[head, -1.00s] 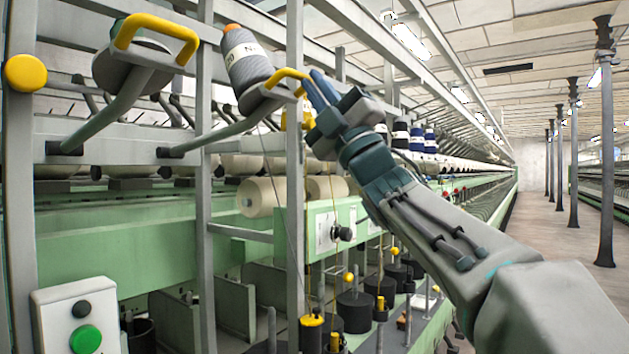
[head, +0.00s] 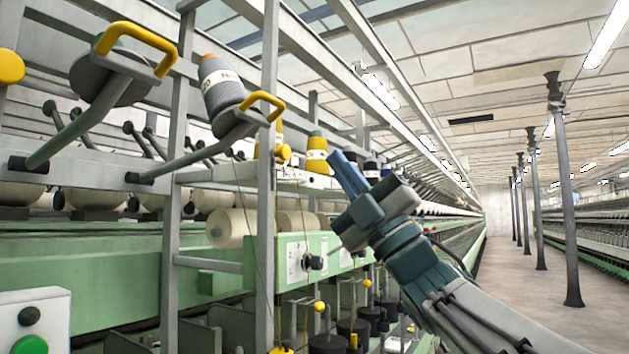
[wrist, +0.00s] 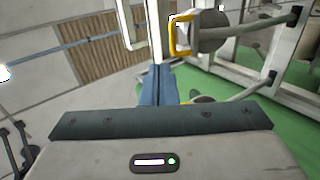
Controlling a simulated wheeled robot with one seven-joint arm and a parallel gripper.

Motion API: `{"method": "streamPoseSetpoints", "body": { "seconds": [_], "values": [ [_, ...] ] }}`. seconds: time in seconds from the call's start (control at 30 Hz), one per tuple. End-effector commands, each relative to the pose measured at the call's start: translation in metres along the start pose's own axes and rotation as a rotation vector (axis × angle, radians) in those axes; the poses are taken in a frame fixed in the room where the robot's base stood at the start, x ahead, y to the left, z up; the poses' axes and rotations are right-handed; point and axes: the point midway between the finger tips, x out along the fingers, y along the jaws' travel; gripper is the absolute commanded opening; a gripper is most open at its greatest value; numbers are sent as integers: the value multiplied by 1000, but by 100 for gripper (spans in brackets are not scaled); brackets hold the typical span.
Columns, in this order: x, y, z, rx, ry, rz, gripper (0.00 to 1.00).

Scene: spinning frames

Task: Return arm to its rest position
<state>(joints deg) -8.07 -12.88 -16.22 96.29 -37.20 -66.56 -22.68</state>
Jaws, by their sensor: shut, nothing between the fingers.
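My gripper (head: 345,174) is in the middle of the head view, raised in front of the spinning frame (head: 110,280). Its blue fingers are together with nothing between them, pointing up and left. It also shows in the wrist view (wrist: 158,85), fingers closed. It stands apart from the grey bobbin (head: 220,88), which sits tilted on a holder with a yellow handle (head: 262,100). In the head view my gripper is to the right of and lower than that handle.
Another holder with a yellow handle (head: 140,42) is at upper left. A grey upright post (head: 267,200) stands left of my gripper. Yellow bobbins (head: 317,155) sit behind it. A control box with a green button (head: 30,344) is at lower left. The aisle floor (head: 530,270) at right is open.

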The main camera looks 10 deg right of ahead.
Motion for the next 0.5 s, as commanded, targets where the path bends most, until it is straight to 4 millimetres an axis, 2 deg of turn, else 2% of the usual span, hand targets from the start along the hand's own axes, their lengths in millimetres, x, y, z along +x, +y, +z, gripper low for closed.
{"method": "streamPoseSetpoints", "body": {
  "seconds": [0.27,0.37,0.5],
  "values": [
    [0,0,4,9,-21,-5,0],
    [3,-1,18,50,-108,-25,0],
    [-2,-14,55,170,-354,-84,0]
  ]
}}
